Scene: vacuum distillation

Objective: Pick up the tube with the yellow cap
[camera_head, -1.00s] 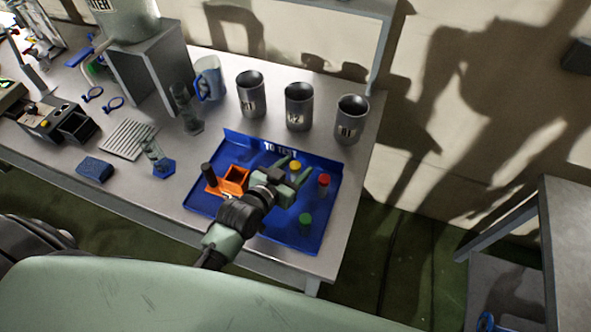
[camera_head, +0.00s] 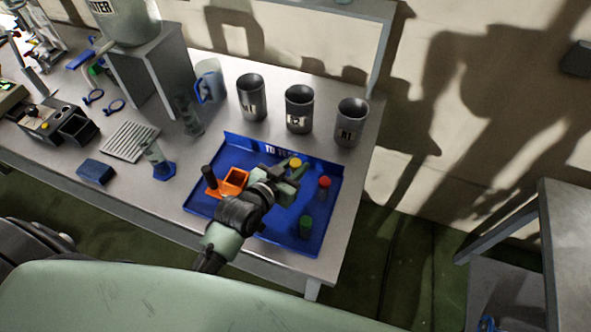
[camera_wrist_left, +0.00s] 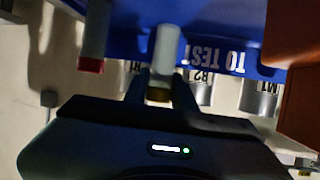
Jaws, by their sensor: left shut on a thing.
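The tube with the yellow cap (camera_head: 295,163) stands at the back of the blue TO TEST tray (camera_head: 235,143). My left gripper (camera_head: 292,169) is shut on this tube, close to its cap. In the left wrist view the pale tube (camera_wrist_left: 165,48) runs between the two fingers (camera_wrist_left: 160,90), with its dull yellow cap (camera_wrist_left: 158,95) low between them. The gripper hides much of the tube in the head view, and I cannot tell whether it is clear of the tray. My right gripper is not in view.
A red-capped tube (camera_head: 325,182) stands close to the right of the gripper, and a green-capped tube (camera_head: 305,222) nearer the front. An orange holder (camera_head: 232,182) and a black-capped tube (camera_head: 208,174) are to the left. Several dark labelled cups (camera_head: 299,110) stand behind the tray.

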